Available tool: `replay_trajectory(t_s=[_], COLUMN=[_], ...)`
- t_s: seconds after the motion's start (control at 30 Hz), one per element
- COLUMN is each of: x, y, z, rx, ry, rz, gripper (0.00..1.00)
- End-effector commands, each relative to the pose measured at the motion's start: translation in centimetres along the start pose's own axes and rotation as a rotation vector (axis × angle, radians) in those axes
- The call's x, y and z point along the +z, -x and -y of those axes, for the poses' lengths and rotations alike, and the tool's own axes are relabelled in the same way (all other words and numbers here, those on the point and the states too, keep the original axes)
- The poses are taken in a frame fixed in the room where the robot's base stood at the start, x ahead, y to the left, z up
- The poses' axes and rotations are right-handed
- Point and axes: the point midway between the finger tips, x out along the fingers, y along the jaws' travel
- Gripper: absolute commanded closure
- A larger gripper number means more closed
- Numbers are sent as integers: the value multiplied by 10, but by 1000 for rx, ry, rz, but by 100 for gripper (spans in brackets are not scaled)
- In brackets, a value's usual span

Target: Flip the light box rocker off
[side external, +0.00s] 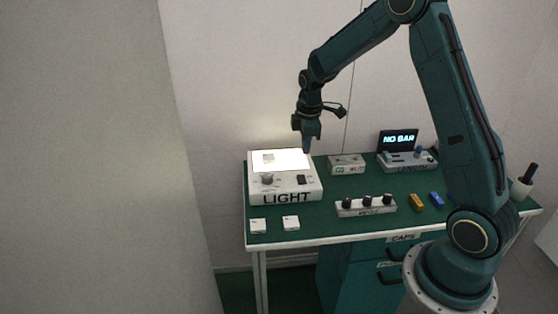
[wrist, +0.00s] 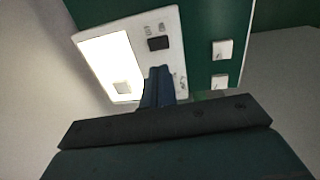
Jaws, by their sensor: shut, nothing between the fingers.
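The light box (side external: 312,190) is a white case marked LIGHT at the left of the green table, and its panel (side external: 280,161) glows bright. A dark rocker (side external: 301,180) sits on its front right, beside a round knob (side external: 267,178). In the wrist view the light box (wrist: 170,42) lies beyond my fingers, with the lit panel (wrist: 108,62) at left and the dark rocker (wrist: 158,43) above the fingertips. My gripper (side external: 306,150) points down above the back right of the light box, apart from the rocker. Its fingers (wrist: 158,70) are shut and empty.
Two small white squares (side external: 258,226) (side external: 291,223) lie in front of the light box.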

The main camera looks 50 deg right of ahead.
Motion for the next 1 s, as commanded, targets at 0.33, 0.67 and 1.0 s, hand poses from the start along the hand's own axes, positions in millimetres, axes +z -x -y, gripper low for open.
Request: replay_trajectory(t_s=[0.33, 0.67, 1.0], x=[0, 0, 1], y=[28, 29, 29], z=[0, 0, -15], rx=[1, 0, 2], ry=[0, 0, 0], rz=[0, 0, 0], gripper=[100, 100, 100])
